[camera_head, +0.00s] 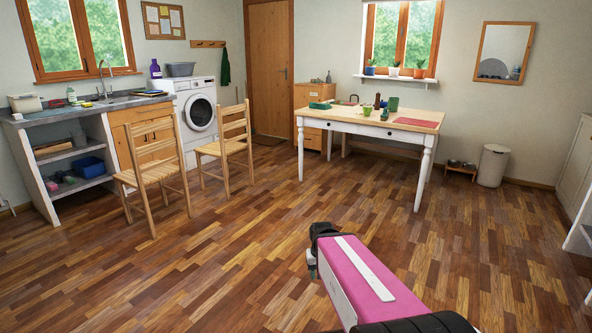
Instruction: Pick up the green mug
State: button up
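A small bright green mug (367,111) appears to stand on the white-legged wooden table (345,116), near its front edge. It is small in the view, and I cannot make out its handle. My gripper (313,264) is low in the foreground at the end of my pink and white arm. It is over the floor, well short of the table and far from the mug. Its fingers are mostly hidden, so I cannot tell whether they are open or shut.
The table also holds a dark green block (393,103), a brown bottle (377,101), a green item (320,105) and a red mat (416,122). Two wooden chairs (155,165) (228,140) stand left. A bin (493,165) stands right. The wooden floor (250,230) ahead is clear.

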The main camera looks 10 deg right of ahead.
aim_at(368, 110)
jog(key=i+z, duration=0.3)
jog(key=i, duration=1.75)
